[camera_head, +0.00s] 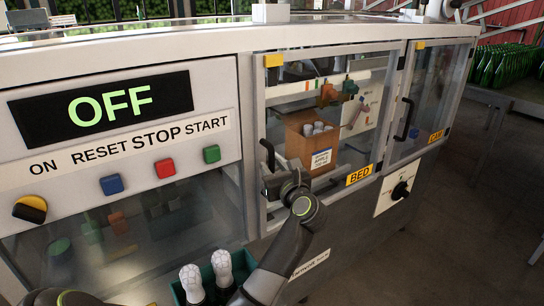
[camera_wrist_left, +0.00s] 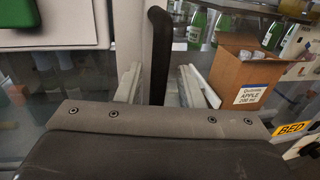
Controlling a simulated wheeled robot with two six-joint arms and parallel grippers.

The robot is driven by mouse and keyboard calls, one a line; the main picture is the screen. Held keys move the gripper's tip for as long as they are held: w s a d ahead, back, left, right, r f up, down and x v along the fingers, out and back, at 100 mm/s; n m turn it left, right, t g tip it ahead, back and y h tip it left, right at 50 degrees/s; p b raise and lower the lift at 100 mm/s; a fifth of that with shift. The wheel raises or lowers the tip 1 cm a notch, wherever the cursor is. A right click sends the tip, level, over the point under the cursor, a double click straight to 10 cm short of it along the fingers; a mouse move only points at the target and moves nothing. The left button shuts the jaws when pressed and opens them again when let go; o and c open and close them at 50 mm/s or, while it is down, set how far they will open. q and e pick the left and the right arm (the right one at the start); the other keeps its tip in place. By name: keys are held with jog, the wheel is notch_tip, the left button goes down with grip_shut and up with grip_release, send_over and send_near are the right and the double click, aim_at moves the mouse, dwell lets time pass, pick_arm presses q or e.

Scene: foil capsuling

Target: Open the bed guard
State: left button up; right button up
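The bed guard (camera_head: 337,112) is a clear framed door with a yellow BED label (camera_head: 360,175); it looks closed. Its black upright handle (camera_head: 267,155) is on the door's left side. My left gripper (camera_head: 270,178) is at the handle's lower part. In the left wrist view, the handle (camera_wrist_left: 158,50) stands between the two pale fingers of my left gripper (camera_wrist_left: 158,86), with gaps visible on both sides. The gripper is open. Whether a finger touches the handle cannot be told. My right gripper is not in view.
Left of the guard is a panel with an OFF display (camera_head: 112,105), a knob (camera_head: 30,209) and coloured buttons. A second guard labelled CAB (camera_head: 436,136) is on the right. A cardboard box (camera_head: 298,140) stands behind the bed guard. A green crate (camera_head: 243,262) with white-topped items is below.

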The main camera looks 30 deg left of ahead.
pick_arm(q)
jog(key=shift+x, duration=0.85)
jog(key=shift+s+d, duration=0.1)
jog(key=shift+c, duration=0.4)
grip_shut()
